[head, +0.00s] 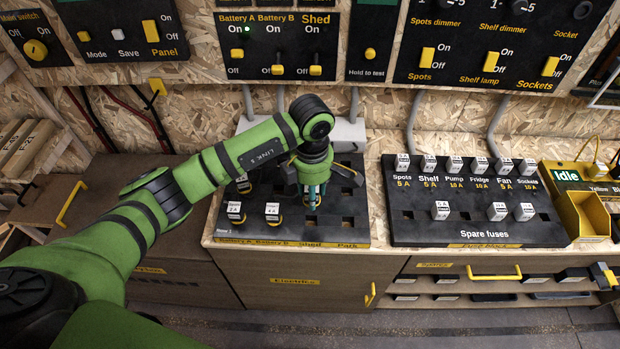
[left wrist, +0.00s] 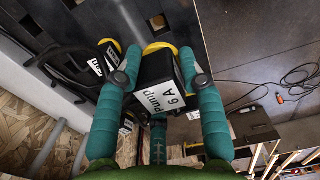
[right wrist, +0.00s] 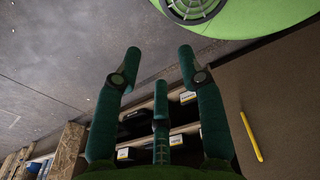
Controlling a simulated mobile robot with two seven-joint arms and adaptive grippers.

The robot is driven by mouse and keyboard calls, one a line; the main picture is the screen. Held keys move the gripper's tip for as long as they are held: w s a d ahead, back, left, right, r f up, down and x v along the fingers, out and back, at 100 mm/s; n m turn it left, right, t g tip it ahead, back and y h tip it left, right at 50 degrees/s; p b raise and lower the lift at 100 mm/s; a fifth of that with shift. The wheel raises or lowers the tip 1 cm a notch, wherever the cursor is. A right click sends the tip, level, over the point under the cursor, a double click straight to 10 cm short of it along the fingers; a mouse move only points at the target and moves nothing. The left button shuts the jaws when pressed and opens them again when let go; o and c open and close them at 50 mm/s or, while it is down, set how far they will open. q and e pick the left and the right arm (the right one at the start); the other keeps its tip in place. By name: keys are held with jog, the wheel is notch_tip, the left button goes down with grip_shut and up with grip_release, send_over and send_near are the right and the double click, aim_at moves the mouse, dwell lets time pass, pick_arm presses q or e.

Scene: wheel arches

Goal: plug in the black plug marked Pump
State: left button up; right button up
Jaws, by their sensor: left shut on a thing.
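The black plug marked Pump, 6 A (left wrist: 152,98) has a white label and a yellow rim. My left gripper (left wrist: 160,62) is shut on it in the left wrist view. In the head view my left gripper (head: 313,188) points down over the black socket board (head: 348,222), in the Shed column; the held plug is mostly hidden there. I cannot tell whether the plug touches a slot. Other black plugs with white labels (head: 236,214) and (head: 273,214) stand on the board to the left. My right gripper (right wrist: 160,62) is open and empty in the right wrist view.
The spare fuse board (head: 408,230) with several white-labelled fuses stands to the right. A yellow bin (head: 583,215) is at the far right. Switch panels (head: 277,58) hang on the wall behind, with grey conduits (head: 355,103) below them. A brown cabinet (head: 290,275) is under the counter.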

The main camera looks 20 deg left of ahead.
pick_arm(q)
jog(key=shift+w+a+f+b, duration=0.15)
jog(key=shift+f+b, duration=0.25)
jog(key=shift+f, duration=0.4)
notch_tip(320, 180, down, 4)
jog(key=shift+r+b, duration=0.2)
jog(key=shift+b, duration=1.05)
jog(key=shift+f+b, duration=0.65)
jog(key=shift+f, duration=0.1)
pick_arm(e)
jog(key=f, duration=0.3)
jog(key=a+f, duration=0.1)
jog(key=shift+w+f, duration=0.1)
jog(key=shift+f, duration=0.3)
pick_arm(q)
jog(key=shift+r, duration=0.1)
jog(key=shift+f+b, duration=0.25)
jog(key=shift+b, duration=0.05)
pick_arm(e)
jog(key=shift+f, duration=0.3)
pick_arm(q)
jog(key=shift+f+b, duration=0.55)
jog(key=shift+f, duration=0.05)
pick_arm(e)
jog(key=shift+f, duration=0.55)
pick_arm(q)
jog(key=shift+f, duration=0.1)
pick_arm(e)
jog(key=shift+a+f, duration=0.1)
jog(key=shift+f, duration=0.05)
